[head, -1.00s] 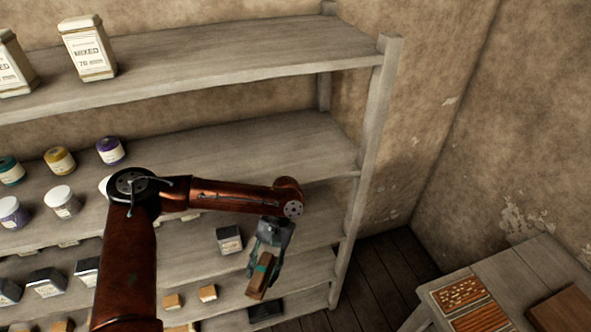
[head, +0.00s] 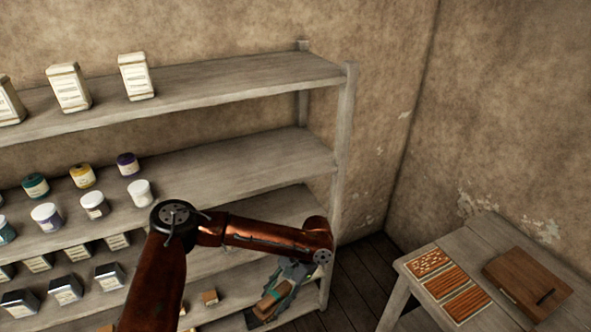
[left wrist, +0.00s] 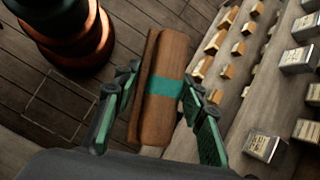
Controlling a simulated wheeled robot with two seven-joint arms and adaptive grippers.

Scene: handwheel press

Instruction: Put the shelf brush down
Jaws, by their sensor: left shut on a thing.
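The shelf brush (head: 275,299), a brown wooden block with a teal band, is in my left gripper (head: 284,287) near the right end of the shelf unit in the head view. In the left wrist view, the brush (left wrist: 163,88) lies lengthwise between the two green-padded fingers of the left gripper (left wrist: 160,100). The fingers are shut on it at its sides, around the band. From these views I cannot tell whether the brush touches a shelf board. My right gripper is not in view.
The grey shelf unit (head: 240,88) holds white tins, jars and dark boxes, mostly to the left. Small wooden blocks (head: 209,296) sit low, near my gripper. A table (head: 418,265) at right carries slatted trays (head: 440,275) and a wooden board (head: 527,283). Floor shows between.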

